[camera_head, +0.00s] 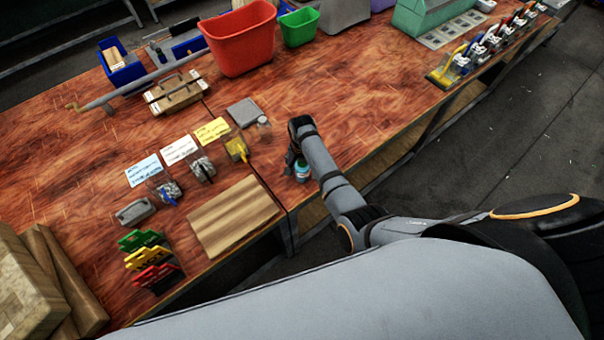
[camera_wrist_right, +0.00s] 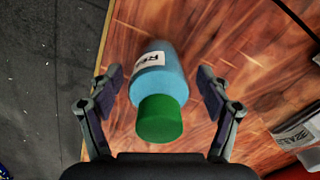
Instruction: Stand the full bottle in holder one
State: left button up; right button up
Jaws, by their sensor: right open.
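A blue bottle with a green cap and a white label (camera_wrist_right: 158,75) stands on the wooden table near its front edge. In the head view its lower part shows as a small teal patch (camera_head: 302,172), partly covered by my right arm. My right gripper (camera_wrist_right: 157,82) is open, with one finger on each side of the bottle and visible gaps on both sides. In the head view the gripper (camera_head: 294,158) is mostly hidden at the arm's end. I cannot tell which object is holder one. My left gripper is out of view.
A grey square plate (camera_head: 242,112) and a small clear bottle (camera_head: 264,124) are left of my right gripper. Bare table lies right of the gripper.

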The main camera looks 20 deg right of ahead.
jog(key=shift+s+r, duration=0.1)
jog(key=shift+r, duration=0.1)
jog(key=c, duration=1.4)
notch_tip(320, 180, up, 3)
jog(key=shift+f, duration=0.1)
jog(key=s+d+r+b, duration=0.1)
jog(key=s+d+r, duration=0.2)
jog(key=s+r, duration=0.25)
jog(key=s+d+r, duration=0.3)
jog(key=s+r, duration=0.2)
jog(key=s, duration=0.2)
jog(key=f+b, duration=0.6)
jog(key=shift+s+a+f+b, duration=0.15)
jog(key=shift+a+f+b, duration=0.05)
jog(key=shift+f+b, duration=0.15)
